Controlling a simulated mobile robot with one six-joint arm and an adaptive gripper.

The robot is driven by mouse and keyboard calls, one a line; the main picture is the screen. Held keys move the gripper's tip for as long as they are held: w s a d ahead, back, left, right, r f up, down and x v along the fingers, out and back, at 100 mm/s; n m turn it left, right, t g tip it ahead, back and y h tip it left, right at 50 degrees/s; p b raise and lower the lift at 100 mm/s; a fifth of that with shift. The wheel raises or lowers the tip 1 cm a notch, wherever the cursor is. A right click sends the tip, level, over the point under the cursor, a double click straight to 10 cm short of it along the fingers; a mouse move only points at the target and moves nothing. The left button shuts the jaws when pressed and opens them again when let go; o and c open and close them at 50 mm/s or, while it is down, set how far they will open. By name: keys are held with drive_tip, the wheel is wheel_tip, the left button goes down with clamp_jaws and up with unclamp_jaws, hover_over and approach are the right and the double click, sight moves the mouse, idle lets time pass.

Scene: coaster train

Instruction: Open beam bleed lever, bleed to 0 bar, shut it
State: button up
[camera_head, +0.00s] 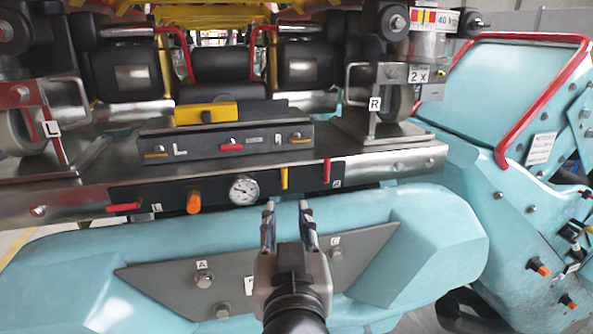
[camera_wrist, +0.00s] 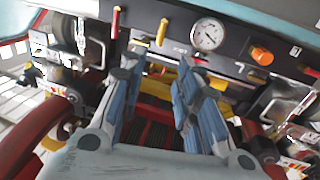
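A black panel (camera_head: 160,195) on the front of the steel beam carries a round white pressure gauge (camera_head: 243,190), an upright yellow lever (camera_head: 284,177), an upright red lever (camera_head: 326,171), a sideways red lever (camera_head: 124,207) and an orange knob (camera_head: 193,203). I cannot read which is marked as the bleed lever. The gauge (camera_wrist: 207,34) and yellow lever (camera_wrist: 162,32) also show in the wrist view; the dial is too small to read surely. My gripper (camera_head: 286,206) is open and empty, its fingertips just below the yellow lever in the head view, apparently not touching it.
A grey block (camera_head: 225,140) with small yellow and red levers sits on the beam above the panel. A turquoise nose with a grey plate (camera_head: 180,285) lies below. A turquoise body with a red rail (camera_head: 545,95) stands close on the right.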

drive_tip(key=p, duration=0.2)
approach(284, 175)
drive_tip(key=s, duration=0.2)
drive_tip(key=p, duration=0.2)
drive_tip(key=w+p, duration=0.1)
drive_tip(key=p, duration=0.1)
drive_tip(key=shift+w+d+r, duration=0.1)
drive_tip(key=shift+r, duration=0.2)
drive_tip(key=w+p, duration=0.1)
drive_tip(key=p, duration=0.3)
drive_tip(key=shift+w+f+p, duration=0.1)
drive_tip(key=shift+w+p, duration=0.05)
drive_tip(key=shift+p, duration=0.2)
drive_tip(key=w, duration=0.3)
drive_tip(key=w+p, duration=0.1)
drive_tip(key=w, duration=0.1)
drive_tip(key=w+a, duration=0.1)
drive_tip(key=w, duration=0.2)
drive_tip(key=shift+w+f, duration=0.2)
drive_tip(key=shift+w, duration=0.15)
drive_tip(key=shift+c, duration=0.2)
clamp_jaws()
